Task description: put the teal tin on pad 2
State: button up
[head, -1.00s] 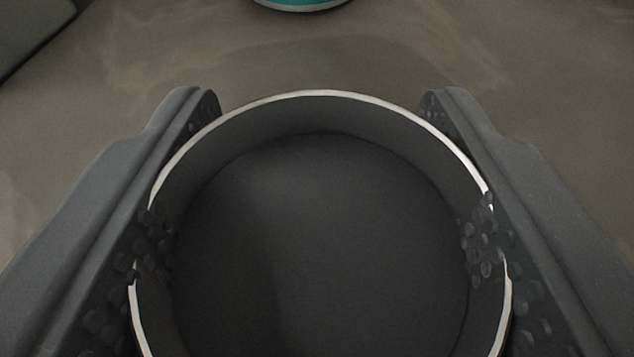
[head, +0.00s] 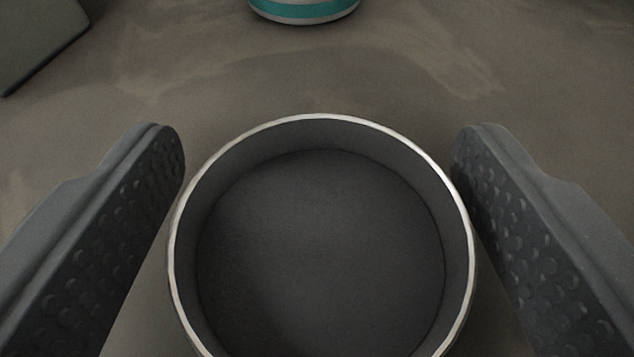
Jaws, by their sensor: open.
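A round open tin (head: 320,165) with a pale metal rim and a dark grey inside stands between the fingers of my gripper (head: 318,150). The gripper is open, with a gap between each finger and the tin's wall. The tin's outer side is hidden, so I cannot tell its colour. A second round thing with a teal band (head: 305,10) stands beyond it at the top edge; only its lower part shows, and I cannot tell if it is the teal tin. I cannot make out any pad number.
A dark flat-sided object (head: 38,38) is at the top left corner, cut off by the frame. The brownish grey floor (head: 410,75) between the near tin and the teal-banded thing is clear.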

jog(key=p+v, duration=0.2)
jog(key=v, duration=0.9)
jog(key=shift+w, duration=0.1)
